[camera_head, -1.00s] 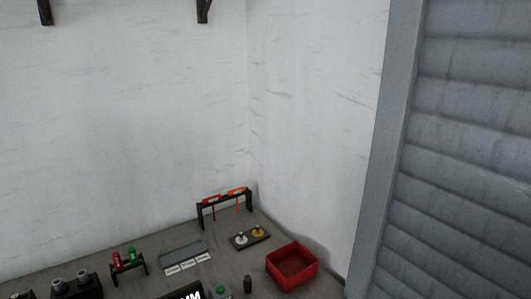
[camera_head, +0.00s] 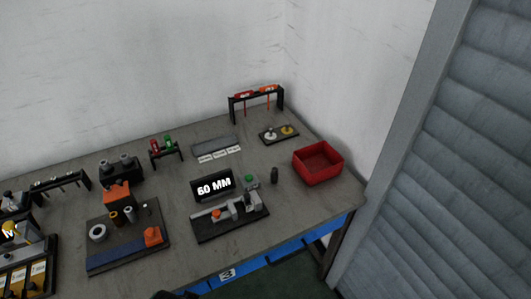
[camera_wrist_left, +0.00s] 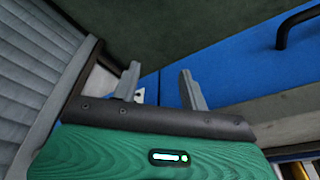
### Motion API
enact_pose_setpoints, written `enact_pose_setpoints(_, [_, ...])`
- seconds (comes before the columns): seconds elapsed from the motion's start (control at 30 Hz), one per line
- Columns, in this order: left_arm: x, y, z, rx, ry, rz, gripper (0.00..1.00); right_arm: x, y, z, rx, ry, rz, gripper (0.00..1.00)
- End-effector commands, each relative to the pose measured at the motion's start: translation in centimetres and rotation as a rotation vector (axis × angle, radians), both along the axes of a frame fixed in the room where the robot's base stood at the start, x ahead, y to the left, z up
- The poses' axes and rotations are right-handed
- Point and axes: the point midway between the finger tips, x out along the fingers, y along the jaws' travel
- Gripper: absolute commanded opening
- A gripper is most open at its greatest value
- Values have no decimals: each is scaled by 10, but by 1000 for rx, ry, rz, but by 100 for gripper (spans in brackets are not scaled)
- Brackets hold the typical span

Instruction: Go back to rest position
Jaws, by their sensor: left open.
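My left gripper (camera_wrist_left: 160,88) shows in the left wrist view with its two grey fingers apart and nothing between them. Beyond the fingers are a blue drawer front and a dark green floor. In the head view neither gripper can be made out; only a small dark shape shows at the bottom edge. The workbench (camera_head: 300,212) stands against the white wall, and its objects stand clear of any gripper.
On the bench are a red bin (camera_head: 318,175), a 60 MM display (camera_head: 213,186) behind a measuring fixture (camera_head: 232,222), a tool rack (camera_head: 256,95) and a blue-edged fixture board (camera_head: 125,262). A grey shutter (camera_head: 455,170) stands right. Blue drawers (camera_head: 255,281) lie below.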

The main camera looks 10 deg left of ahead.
Motion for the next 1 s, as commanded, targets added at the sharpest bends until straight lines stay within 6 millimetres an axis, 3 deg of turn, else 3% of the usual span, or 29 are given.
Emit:
enact_pose_setpoints(0.23, [-4,-1,-110,4,42,-7,44,0,0,0,0,0,0,0])
enact_pose_setpoints(0.47, [-35,3,-216,8,80,-15,44,0,2,0,2,0,-1,0])
enact_pose_setpoints(0.6, [-66,8,-273,11,104,-20,44,-1,4,0,5,1,-2,0])
enact_pose_setpoints(0.8, [-124,18,-340,16,139,-27,44,-1,5,0,5,1,-2,0])
enact_pose_setpoints(1.0, [-184,29,-381,21,167,-35,44,-1,5,0,5,1,-2,0])
